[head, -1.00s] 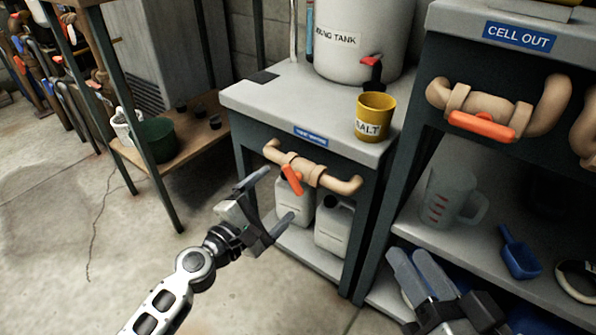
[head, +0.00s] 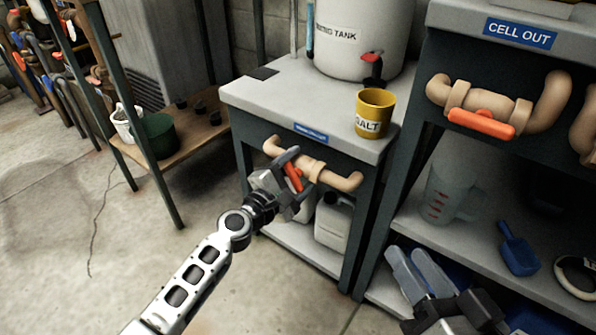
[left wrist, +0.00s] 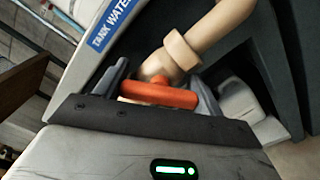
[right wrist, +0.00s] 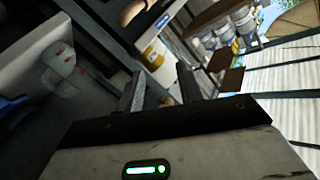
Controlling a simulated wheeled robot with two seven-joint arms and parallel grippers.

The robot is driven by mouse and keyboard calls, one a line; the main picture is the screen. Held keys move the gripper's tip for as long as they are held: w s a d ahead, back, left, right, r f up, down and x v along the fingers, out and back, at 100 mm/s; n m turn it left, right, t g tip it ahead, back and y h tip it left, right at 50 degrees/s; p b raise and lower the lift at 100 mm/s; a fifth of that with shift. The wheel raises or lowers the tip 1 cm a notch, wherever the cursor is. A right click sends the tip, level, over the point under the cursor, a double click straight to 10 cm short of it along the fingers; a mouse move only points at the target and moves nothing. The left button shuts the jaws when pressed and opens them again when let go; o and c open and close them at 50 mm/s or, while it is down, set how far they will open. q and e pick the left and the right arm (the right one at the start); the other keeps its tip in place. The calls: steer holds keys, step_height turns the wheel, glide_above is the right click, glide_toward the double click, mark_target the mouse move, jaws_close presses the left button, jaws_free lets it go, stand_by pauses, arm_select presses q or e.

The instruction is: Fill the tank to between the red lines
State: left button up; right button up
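The white tank (head: 358,38) stands on the grey bench; its label ends in "TANK" and its top is cut off. A blue strip (head: 310,30) shows at its left side; no red lines can be made out there. Below the bench top, a tan pipe (head: 335,178) carries a valve with an orange-red handle (head: 292,177). My left gripper (head: 292,185) is at this handle. In the left wrist view the handle (left wrist: 158,93) lies between the spread fingers; contact is unclear. My right gripper (head: 420,270) is open and empty before the right-hand shelf.
A yellow salt cup (head: 374,113) stands on the bench (head: 290,95). White jugs (head: 333,222) stand below. At right are the "CELL OUT" pipe's red handle (head: 481,123), a measuring jug (head: 448,195) with red marks and a blue scoop (head: 518,250). The floor at left is clear.

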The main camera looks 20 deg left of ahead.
arm_select(q)
steer(key=shift+m, duration=0.3)
steer(key=shift+c, duration=0.3)
steer(key=shift+m, duration=0.3)
steer(key=shift+m+b, duration=0.55)
steer(key=shift+m, duration=1.95)
arm_select(e)
steer(key=shift+w+d+r+n+t, duration=0.1)
steer(key=shift+w+r+n+t, duration=0.2)
steer(key=shift+r, duration=0.2)
steer(key=shift+w+d+r+n+t, duration=0.1)
steer(key=shift+w+r+n+t, duration=0.15)
steer(key=shift+r+t, duration=0.2)
steer(key=shift+w, duration=0.1)
arm_select(q)
steer(key=o, duration=1)
